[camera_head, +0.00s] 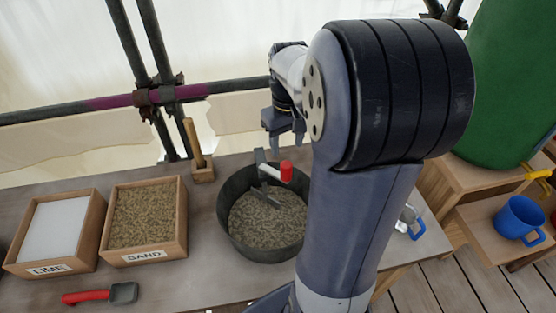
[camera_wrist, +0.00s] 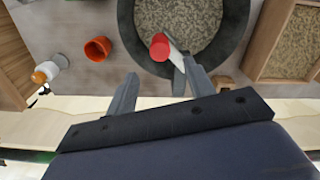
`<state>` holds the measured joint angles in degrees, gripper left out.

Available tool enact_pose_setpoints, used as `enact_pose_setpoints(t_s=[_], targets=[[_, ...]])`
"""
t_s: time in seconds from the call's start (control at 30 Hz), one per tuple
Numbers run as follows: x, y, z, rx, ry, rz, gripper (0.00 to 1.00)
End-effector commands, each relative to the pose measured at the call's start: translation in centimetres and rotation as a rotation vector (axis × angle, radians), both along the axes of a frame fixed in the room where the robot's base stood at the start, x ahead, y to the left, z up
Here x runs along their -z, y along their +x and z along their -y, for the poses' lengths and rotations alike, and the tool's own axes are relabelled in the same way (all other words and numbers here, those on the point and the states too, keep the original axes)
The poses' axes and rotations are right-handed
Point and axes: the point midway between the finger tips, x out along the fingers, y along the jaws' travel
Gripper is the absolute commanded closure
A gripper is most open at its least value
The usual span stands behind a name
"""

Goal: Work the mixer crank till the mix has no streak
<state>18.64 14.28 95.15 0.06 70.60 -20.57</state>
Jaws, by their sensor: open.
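The mixer is a dark round tub (camera_head: 227,222) on the bench, holding a grainy grey-brown mix (camera_head: 262,222). I cannot tell from these views whether the mix has a streak. The crank (camera_head: 268,172) is a grey metal bar across the tub's top with a red knob (camera_head: 286,170) at its end. My gripper (camera_head: 284,138) is open and empty, above and behind the tub. In the wrist view my open fingers (camera_wrist: 158,88) point toward the tub's rim, with the red knob (camera_wrist: 160,46) just beyond them and apart from them. My arm hides the tub's right side.
A sand box (camera_head: 146,258) and a lime box (camera_head: 45,268) stand left of the tub. A red-handled scoop (camera_head: 98,295) lies in front of them. A wooden block with a handle (camera_head: 202,170) stands behind. A blue mug (camera_head: 519,218) and green barrel (camera_head: 505,80) are at right. Scaffold poles (camera_head: 60,112) run behind.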

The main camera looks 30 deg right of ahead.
Motion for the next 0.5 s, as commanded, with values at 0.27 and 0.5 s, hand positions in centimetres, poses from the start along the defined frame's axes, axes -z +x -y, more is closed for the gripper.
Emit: enact_pose_setpoints(t_s=[0.27,0.5], targets=[[4.9,0.0,-0.1,-0.002,0.002,-0.006,0.49],[8.7,0.0,0.0,-0.003,0.001,-0.003,0.49]])
